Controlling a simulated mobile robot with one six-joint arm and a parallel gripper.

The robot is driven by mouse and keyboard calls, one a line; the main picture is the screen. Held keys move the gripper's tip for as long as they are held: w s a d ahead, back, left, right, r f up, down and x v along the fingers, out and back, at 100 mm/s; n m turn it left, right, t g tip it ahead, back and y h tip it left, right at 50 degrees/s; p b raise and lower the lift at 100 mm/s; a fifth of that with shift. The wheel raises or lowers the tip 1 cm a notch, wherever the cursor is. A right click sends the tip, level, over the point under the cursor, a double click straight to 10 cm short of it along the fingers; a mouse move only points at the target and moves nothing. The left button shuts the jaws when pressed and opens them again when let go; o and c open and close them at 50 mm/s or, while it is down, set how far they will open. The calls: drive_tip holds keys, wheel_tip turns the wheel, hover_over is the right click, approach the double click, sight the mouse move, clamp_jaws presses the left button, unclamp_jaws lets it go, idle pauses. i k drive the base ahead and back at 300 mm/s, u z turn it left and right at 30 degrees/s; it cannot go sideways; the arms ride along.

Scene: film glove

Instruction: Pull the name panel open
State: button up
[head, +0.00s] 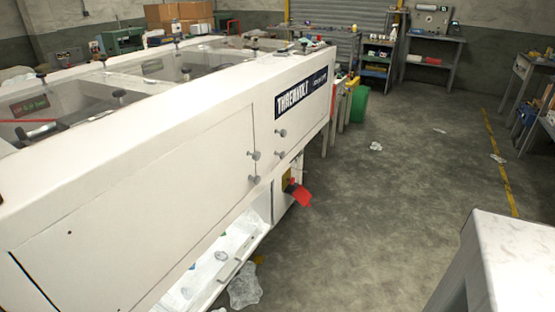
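The name panel (308,108) is a white panel on the right end of the long white machine's side. It carries a dark blue label (301,93) with white lettering that looks like "THREMVOLT". Two grey round knobs (280,132) stand out near its left side, one above the other. The panel looks shut, flush with the machine side. Two similar knobs (254,155) sit further left, by the seam with the longer plain white panel (150,200). My gripper is not in view.
A red part (299,193) sticks out below the panel. An open lower bay (225,262) and crumpled clear film (244,286) lie beneath the machine. A pale grey box-like corner (510,250) stands at bottom right. The concrete floor (400,190) between is mostly clear.

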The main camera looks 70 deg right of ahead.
sight(296, 106)
drive_tip(key=u, duration=0.1)
drive_tip(key=k, duration=1.55)
drive_tip(key=z, duration=0.75)
drive_tip(key=i, duration=1.05)
drive_tip(key=u, duration=0.05)
